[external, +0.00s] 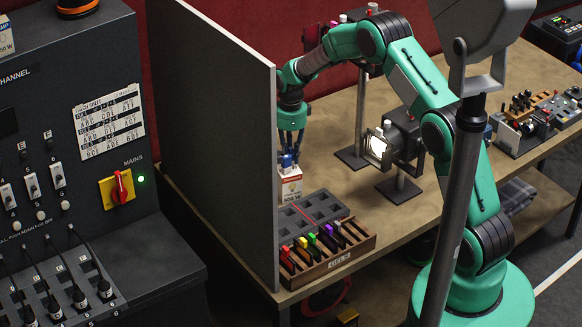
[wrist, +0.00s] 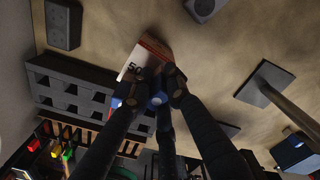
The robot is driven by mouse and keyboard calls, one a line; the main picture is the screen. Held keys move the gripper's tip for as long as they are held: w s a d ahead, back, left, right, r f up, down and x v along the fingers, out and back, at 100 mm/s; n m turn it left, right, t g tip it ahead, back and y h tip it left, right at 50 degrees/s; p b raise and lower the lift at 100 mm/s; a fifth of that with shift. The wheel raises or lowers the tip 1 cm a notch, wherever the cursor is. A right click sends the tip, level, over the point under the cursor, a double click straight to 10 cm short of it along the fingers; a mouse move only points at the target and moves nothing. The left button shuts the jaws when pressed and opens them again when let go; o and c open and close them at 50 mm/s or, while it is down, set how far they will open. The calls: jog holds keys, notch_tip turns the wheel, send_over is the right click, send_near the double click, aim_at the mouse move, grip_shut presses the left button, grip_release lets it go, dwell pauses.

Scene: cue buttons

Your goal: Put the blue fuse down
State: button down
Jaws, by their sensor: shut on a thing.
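My gripper (external: 289,150) points down over the near-left part of the table, beside the tall grey panel. It is shut on the blue fuse (external: 287,161), which shows as a small blue piece at the fingertips. In the wrist view my gripper (wrist: 153,92) has its dark fingers around the blue fuse (wrist: 158,98), and they hide much of it. A white and red box (external: 290,187) is directly below the fuse in the external view. I cannot tell whether the fuse touches the box.
A grey tray with square pockets (external: 336,208) and a wooden rack marked GELS (external: 352,247) with coloured pieces lie in front of the box. The grey panel (external: 225,120) closes off the left. A lit lamp (external: 377,146) stands to the right. Bare table (external: 345,190) lies between.

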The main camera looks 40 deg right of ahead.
aim_at(291, 147)
jog(key=shift+f, duration=0.15)
jog(key=c, duration=1.6)
grip_release()
jog(key=shift+c, duration=0.2)
notch_tip(291, 147, up, 12)
jog(key=shift+r, duration=0.15)
